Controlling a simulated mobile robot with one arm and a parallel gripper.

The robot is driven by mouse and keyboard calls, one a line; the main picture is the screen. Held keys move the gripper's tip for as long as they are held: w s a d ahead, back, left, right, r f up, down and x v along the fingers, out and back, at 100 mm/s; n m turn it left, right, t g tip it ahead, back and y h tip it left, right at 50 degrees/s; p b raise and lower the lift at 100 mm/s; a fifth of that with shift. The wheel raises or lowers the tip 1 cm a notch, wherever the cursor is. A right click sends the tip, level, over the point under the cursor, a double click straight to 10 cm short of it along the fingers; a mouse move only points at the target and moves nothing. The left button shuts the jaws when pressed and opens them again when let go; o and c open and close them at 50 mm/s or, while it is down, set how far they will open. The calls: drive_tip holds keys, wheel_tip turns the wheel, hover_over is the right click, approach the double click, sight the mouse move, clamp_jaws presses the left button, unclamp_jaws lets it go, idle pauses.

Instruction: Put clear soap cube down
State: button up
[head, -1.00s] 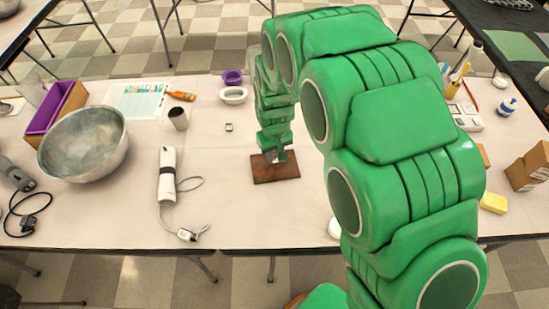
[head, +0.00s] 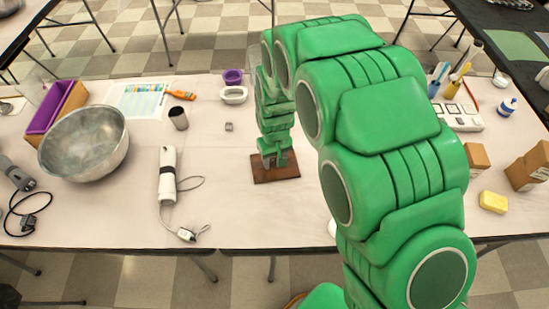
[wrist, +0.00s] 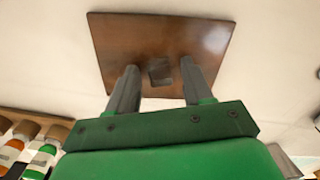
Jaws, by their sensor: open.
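A brown square board (head: 289,171) lies on the pale table; it fills the upper part of the wrist view (wrist: 120,35). A small see-through cube (wrist: 160,72), the clear soap cube, sits on the board in the wrist view. My gripper (wrist: 158,68) is open, with one finger on each side of the cube and a visible gap to both. In the head view my gripper (head: 274,160) is low over the board, and its fingers hide the cube there.
A small grey square item (head: 229,127) lies left of the board. A yellow block (head: 493,202) is at the right. The table around the board is clear.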

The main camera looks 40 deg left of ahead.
sight(275, 161)
drive_tip(key=shift+r, duration=0.1)
wheel_tip(275, 161, up, 12)
idle(0.7)
drive_tip(key=shift+r, duration=0.1)
drive_tip(key=w+d+r+m, duration=0.2)
drive_tip(key=d+r, duration=0.3)
drive_tip(key=d, duration=0.5)
drive_tip(key=w+d+r+m, duration=0.2)
drive_tip(key=d+r, duration=0.2)
drive_tip(key=d, duration=0.6)
drive_tip(key=w+d+r+m, duration=0.25)
drive_tip(key=d+r, duration=0.25)
drive_tip(key=d, duration=0.5)
drive_tip(key=s+d+r+m+g, duration=0.1)
drive_tip(key=s+d+r+m, duration=0.1)
drive_tip(key=s+d, duration=0.7)
drive_tip(key=s+d+r+m, duration=0.2)
drive_tip(key=s+d+m, duration=0.3)
drive_tip(key=s+d, duration=0.4)
drive_tip(key=d, duration=0.4)
drive_tip(key=shift+s+d+r+g, duration=0.2)
drive_tip(key=shift+d+r+g, duration=0.05)
drive_tip(key=shift+r+g, duration=0.15)
